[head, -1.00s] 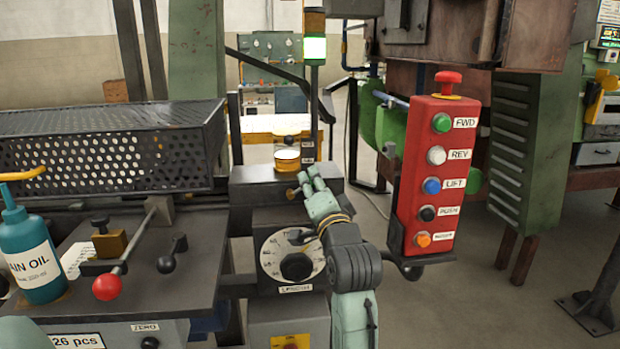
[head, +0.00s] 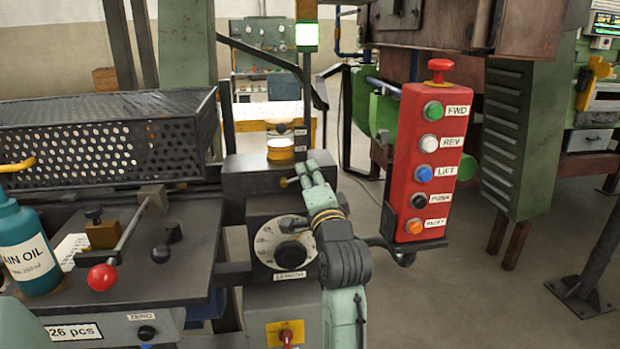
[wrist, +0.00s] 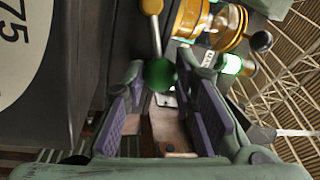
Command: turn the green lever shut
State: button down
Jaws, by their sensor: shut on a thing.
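The green lever shows in the wrist view as a green ball knob (wrist: 160,75) on a thin metal rod that runs up to a brass hub. My gripper (wrist: 160,80) has its purple-padded fingers on both sides of the knob and is shut on it. In the head view my gripper (head: 312,170) is at the dark block above the length dial, just right of a small brass fitting (head: 285,183). The knob is hidden there behind my fingers.
The red button box (head: 430,165) stands close to the right of my gripper. The length dial (head: 283,247) is below it, and a brass-based oiler (head: 280,150) stands above. At left are a red-knobbed lever (head: 102,277) and an oil bottle (head: 28,250).

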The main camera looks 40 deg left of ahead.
jog(key=c, duration=1.3)
grip_release()
jog(key=v, duration=0.7)
jog(key=shift+d, duration=0.25)
jog(key=shift+o, duration=0.3)
jog(key=shift+s, duration=0.1)
